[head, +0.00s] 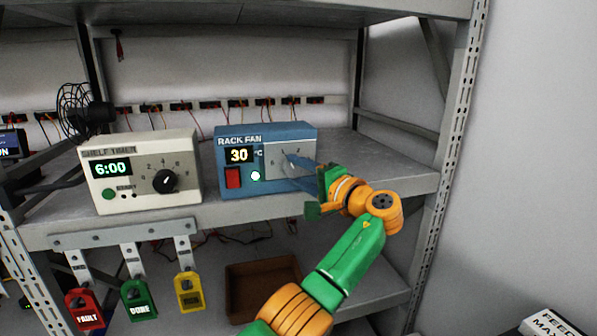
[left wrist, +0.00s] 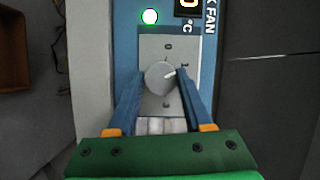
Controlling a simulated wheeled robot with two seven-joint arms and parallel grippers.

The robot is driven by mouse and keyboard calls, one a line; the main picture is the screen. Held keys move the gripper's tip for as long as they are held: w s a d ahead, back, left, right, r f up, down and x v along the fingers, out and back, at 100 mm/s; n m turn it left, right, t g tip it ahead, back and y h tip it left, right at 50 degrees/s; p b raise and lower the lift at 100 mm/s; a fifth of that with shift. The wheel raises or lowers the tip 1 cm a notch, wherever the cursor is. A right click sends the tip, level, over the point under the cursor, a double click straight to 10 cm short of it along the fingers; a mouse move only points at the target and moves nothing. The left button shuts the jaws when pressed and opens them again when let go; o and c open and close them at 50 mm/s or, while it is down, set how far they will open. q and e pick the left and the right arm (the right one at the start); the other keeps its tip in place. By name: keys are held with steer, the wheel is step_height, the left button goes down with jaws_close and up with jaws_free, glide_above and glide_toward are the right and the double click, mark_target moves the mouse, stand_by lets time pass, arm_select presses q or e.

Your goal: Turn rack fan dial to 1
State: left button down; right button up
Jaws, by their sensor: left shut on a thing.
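The RACK FAN unit (head: 232,146) is a blue box on the shelf, with a display reading 30 °C, a red switch and a lit green light. Its round grey dial (left wrist: 160,78) sits on a grey plate and shows best in the left wrist view. My left gripper (head: 296,171) reaches the dial from the right in the head view. Its two blue fingers (left wrist: 160,88) are shut on the dial, one on each side. My right gripper is not in view.
A cream SHELF TIMER (head: 140,189) reading 6:00 stands left of the fan unit. A black wire-cage fan (head: 84,112) is behind it. Red, green and yellow tags (head: 137,299) hang below the shelf edge. A brown tray (head: 262,285) sits on the lower shelf.

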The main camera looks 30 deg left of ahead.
arm_select(q)
steer(key=shift+c, duration=1.5)
jaws_free()
steer(key=shift+d+f, duration=0.1)
steer(key=shift+d, duration=0.15)
steer(key=b+v, duration=0.2)
steer(key=v, duration=0.4)
steer(key=shift+d, duration=0.25)
steer(key=shift+s, duration=0.1)
